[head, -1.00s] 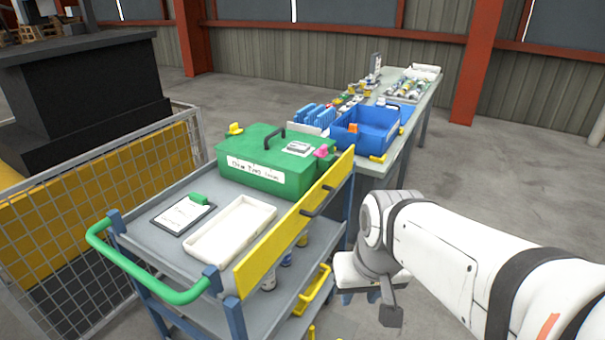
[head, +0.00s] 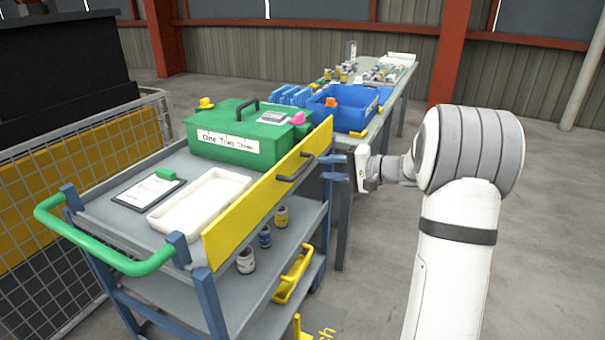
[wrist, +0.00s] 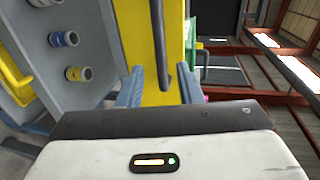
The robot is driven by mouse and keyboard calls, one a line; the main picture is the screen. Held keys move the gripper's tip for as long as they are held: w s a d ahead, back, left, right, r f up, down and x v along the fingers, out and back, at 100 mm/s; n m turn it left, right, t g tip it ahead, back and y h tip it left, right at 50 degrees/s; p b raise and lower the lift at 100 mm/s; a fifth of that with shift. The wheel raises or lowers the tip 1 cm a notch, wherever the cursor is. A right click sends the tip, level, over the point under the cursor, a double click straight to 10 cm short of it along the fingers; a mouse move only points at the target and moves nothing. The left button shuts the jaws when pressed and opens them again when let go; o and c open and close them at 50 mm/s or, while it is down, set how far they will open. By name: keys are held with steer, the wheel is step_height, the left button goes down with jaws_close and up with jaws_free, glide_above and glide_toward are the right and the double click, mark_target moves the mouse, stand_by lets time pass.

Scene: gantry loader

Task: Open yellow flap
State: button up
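The yellow flap (head: 245,222) stands upright along the right side of the grey cart, closing off that edge of its top shelf. A dark bar handle (head: 295,166) sits on its outer face near the far end. My gripper (head: 325,167) is to the right of the handle, at about its height, with blue fingers spread and pointing at the flap. In the wrist view the yellow flap (wrist: 134,30) fills the middle, and the dark handle (wrist: 158,40) appears between the open fingers (wrist: 162,75). Nothing is held. A small gap to the handle shows in the head view.
The cart top holds a green toolbox (head: 238,150), a white tray (head: 160,220) and a clipboard (head: 135,195). Cans (head: 265,237) and a yellow-handled item (head: 292,278) are on the lower shelves. A table with a blue bin (head: 345,118) stands behind. Floor at right is clear.

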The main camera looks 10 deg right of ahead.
mark_target(304, 164)
steer(key=x, duration=0.7)
steer(key=shift+w+a, duration=0.15)
steer(key=shift+a, duration=0.1)
steer(key=shift+c, duration=0.5)
jaws_close()
